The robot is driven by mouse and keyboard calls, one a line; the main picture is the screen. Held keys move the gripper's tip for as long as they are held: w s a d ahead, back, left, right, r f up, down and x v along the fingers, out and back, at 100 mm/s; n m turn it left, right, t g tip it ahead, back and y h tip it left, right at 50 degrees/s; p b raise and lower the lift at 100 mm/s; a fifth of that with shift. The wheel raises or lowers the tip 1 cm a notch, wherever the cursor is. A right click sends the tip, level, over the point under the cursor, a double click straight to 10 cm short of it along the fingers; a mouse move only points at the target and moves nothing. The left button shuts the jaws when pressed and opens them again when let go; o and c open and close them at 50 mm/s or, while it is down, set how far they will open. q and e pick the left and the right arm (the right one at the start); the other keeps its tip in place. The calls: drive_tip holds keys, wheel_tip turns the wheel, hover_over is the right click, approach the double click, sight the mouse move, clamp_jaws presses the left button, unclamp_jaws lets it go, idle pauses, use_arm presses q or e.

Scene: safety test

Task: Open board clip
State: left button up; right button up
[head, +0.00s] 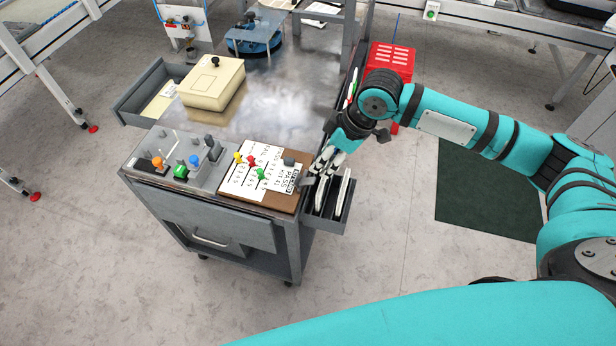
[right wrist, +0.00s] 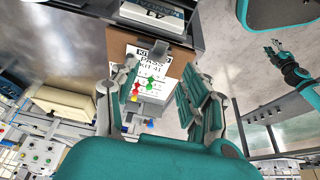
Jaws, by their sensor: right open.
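The brown clipboard (head: 272,199) lies on the cart's front right corner, with white printed paper (head: 248,181) on it. A dark grey clip (head: 306,181) sits at the board's right edge; in the right wrist view the clip (right wrist: 160,47) lies across the paper's top. My right gripper (head: 319,163) is open just above and beside the clip end. In the right wrist view its fingers (right wrist: 163,68) stand apart on either side of the board, and nothing is between them. My left gripper (right wrist: 272,47) shows small in the right wrist view, its opening unclear.
Red, yellow and green pegs (head: 250,162) stand on the paper. A cream box (head: 212,85) sits farther back on the cart.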

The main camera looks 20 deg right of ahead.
sight(306, 181)
drive_tip(key=x, duration=1)
drive_tip(key=shift+w+a+f, duration=0.15)
drive_tip(key=shift+w+f, duration=0.05)
drive_tip(key=shift+f, duration=0.15)
